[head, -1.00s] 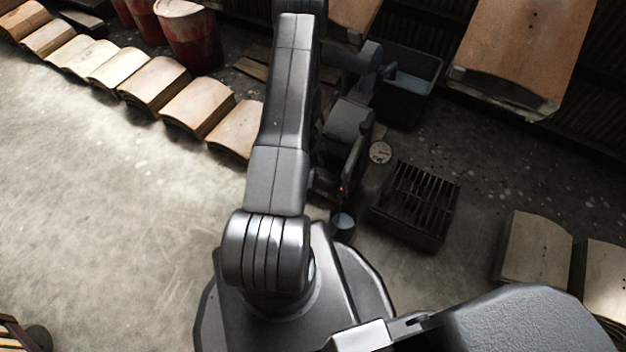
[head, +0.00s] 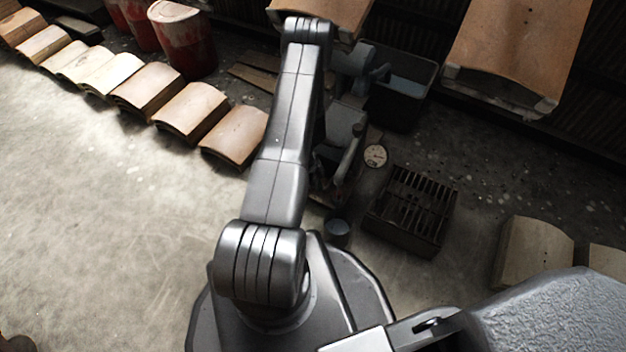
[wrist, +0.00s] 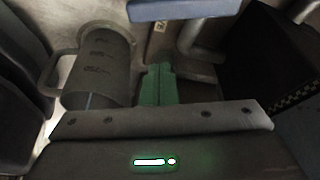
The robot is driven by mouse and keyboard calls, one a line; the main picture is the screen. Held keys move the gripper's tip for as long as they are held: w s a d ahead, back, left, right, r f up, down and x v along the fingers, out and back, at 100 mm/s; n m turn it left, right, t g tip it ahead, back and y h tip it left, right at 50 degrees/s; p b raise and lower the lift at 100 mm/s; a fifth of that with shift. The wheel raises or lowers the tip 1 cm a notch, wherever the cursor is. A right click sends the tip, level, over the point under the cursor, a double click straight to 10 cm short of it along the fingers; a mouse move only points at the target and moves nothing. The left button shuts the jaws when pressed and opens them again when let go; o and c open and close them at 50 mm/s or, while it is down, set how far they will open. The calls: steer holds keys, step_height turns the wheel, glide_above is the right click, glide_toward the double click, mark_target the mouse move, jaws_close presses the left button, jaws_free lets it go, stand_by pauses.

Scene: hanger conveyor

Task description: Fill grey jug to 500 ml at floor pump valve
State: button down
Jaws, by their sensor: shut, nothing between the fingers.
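The grey jug (wrist: 100,68) is in the wrist view at upper left, with dark measuring marks on its side and its handle on the left. How full it is cannot be told. My gripper (wrist: 160,72) is shut and empty, its green fingers together just right of the jug and apart from its handle. A blue bar (wrist: 185,9) and a grey pipe (wrist: 200,45) lie beyond the fingertips. In the head view my arm hides the gripper and part of the dark floor pump (head: 343,122). A small round dark vessel (head: 338,230) stands below the pump; it may be the jug.
A round gauge (head: 375,156) and a slatted dark crate (head: 400,238) are right of the pump. A dark bin (head: 408,105) stands behind. Curved tan panels (head: 188,108) line the left, and red drums (head: 186,45) stand behind them.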

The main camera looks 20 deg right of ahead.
steer(key=x, duration=0.2)
steer(key=shift+f+b, duration=0.3)
steer(key=shift+f, duration=0.05)
steer(key=a, duration=0.1)
steer(key=w+a, duration=0.1)
steer(key=w+a+r+b, duration=0.1)
steer(key=shift+a, duration=0.3)
steer(key=shift+a, duration=0.1)
steer(key=shift+w+a+r+p, duration=0.2)
steer(key=shift+a+p, duration=0.3)
steer(key=shift+p, duration=0.3)
steer(key=shift+w+a+p, duration=0.15)
steer(key=shift+a+p, duration=0.15)
steer(key=shift+a, duration=0.15)
steer(key=shift+w+a+f, duration=0.1)
steer(key=shift+f, duration=0.1)
